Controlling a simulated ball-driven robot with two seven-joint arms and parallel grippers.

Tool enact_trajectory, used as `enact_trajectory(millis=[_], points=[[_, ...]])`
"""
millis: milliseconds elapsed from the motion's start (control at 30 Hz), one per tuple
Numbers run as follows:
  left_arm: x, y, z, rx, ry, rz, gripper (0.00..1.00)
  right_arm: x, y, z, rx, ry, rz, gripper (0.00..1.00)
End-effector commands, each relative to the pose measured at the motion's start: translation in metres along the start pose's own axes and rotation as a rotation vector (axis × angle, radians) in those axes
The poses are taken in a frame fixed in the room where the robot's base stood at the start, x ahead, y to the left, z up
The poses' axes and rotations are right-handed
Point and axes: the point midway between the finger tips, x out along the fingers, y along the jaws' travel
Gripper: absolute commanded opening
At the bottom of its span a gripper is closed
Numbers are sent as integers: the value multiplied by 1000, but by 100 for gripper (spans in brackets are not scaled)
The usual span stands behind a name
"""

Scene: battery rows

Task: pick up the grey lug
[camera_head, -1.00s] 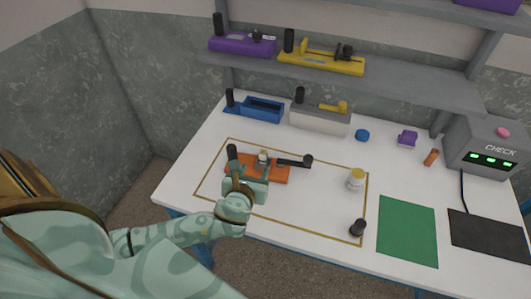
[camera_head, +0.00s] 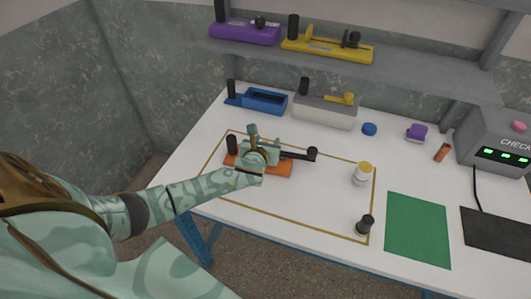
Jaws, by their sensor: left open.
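An orange holder (camera_head: 282,170) lies inside the gold outline on the white table, with a black post (camera_head: 232,144) at its left end. A dark bar with a black knob (camera_head: 312,154) sticks out to its right. My left gripper (camera_head: 264,142) is over the middle of the holder, with its jaws apart. The small light-grey piece, possibly the grey lug, that showed on the holder earlier is hidden behind my gripper now. I cannot tell whether the jaws are around it. My right gripper is not in view.
A white jar with a yellow top (camera_head: 362,174) and a dark knob (camera_head: 365,225) stand to the right. Blue (camera_head: 258,101) and grey (camera_head: 324,110) holders stand at the back, below a shelf (camera_head: 400,76). A green mat (camera_head: 418,230) lies at the right. The table's front middle is clear.

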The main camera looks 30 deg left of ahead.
Motion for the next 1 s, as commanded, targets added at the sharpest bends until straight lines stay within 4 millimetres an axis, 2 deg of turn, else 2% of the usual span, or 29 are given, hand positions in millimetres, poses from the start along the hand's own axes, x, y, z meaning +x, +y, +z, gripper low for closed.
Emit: enact_trajectory(millis=[133,167,300,333,667,767,900,1000], points=[[-1,0,1,0,0,0,47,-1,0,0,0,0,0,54],[-1,0,1,0,0,0,42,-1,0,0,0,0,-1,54],[-1,0,0,0,0,0,3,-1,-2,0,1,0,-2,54],[-1,0,0,0,0,0,0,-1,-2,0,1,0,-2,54],[-2,0,3,-1,0,0,0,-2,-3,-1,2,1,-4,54],[-5,0,11,-1,-1,-1,0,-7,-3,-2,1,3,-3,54],[-14,-1,32,-2,-3,-2,0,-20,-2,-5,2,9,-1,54],[-34,1,44,-1,-1,-3,0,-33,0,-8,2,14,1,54]])
